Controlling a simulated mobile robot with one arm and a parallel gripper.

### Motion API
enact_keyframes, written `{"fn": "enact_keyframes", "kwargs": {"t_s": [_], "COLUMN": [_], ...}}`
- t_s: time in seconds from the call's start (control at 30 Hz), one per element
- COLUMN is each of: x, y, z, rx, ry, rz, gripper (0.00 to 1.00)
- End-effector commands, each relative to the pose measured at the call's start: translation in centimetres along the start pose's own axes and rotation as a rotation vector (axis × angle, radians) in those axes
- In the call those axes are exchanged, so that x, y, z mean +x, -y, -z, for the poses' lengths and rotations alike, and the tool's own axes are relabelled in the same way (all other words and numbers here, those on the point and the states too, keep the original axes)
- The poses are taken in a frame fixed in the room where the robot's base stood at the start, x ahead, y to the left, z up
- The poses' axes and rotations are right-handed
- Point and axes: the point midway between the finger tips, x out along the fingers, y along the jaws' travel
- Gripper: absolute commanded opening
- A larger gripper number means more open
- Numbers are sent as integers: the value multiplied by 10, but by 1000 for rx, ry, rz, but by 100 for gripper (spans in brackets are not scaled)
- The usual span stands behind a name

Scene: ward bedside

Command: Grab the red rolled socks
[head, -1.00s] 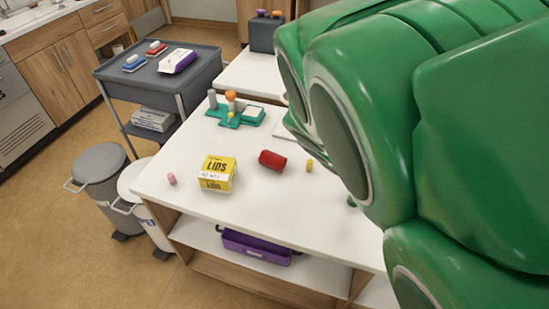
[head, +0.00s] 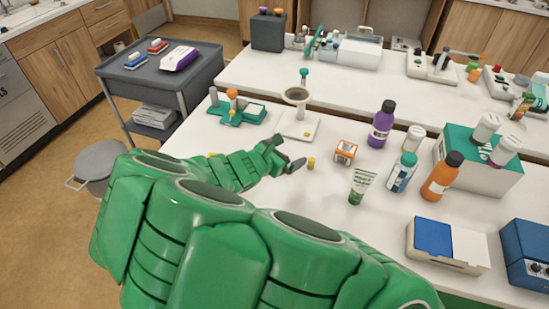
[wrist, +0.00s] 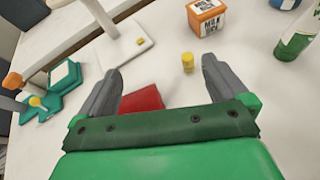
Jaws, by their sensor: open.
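The red rolled socks (wrist: 143,99) show in the wrist view as a red roll, low between my fingers and nearer the left one. Their near part is hidden behind my gripper's front edge. In the head view my own arm hides them. My gripper (wrist: 161,66) is open above the white table (wrist: 165,75), with its two grey fingers apart and nothing clasped. In the head view my gripper (head: 287,154) is over the table, beside a small yellow cylinder (head: 311,163). I cannot tell whether the left finger touches the socks.
A white stand with a ring (head: 296,125) and a teal rack (head: 236,113) stand behind. An orange-and-white box (head: 345,152), a green-and-white tube (head: 362,186) and several bottles, including a purple one (head: 381,124), stand to the right. My arm covers the front-left tabletop.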

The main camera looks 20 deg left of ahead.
Motion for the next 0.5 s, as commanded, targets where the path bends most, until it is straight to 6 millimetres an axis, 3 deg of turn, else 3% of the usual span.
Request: {"fn": "enact_keyframes", "kwargs": {"t_s": [0.1, 0.2, 0.5], "x": [-10, -18, -21], "y": [-24, -38, -49], "z": [35, 53, 72], "rx": [-99, -150, -195], "ry": [0, -1, -6], "rz": [-76, -120, -157], "gripper": [100, 100, 100]}}
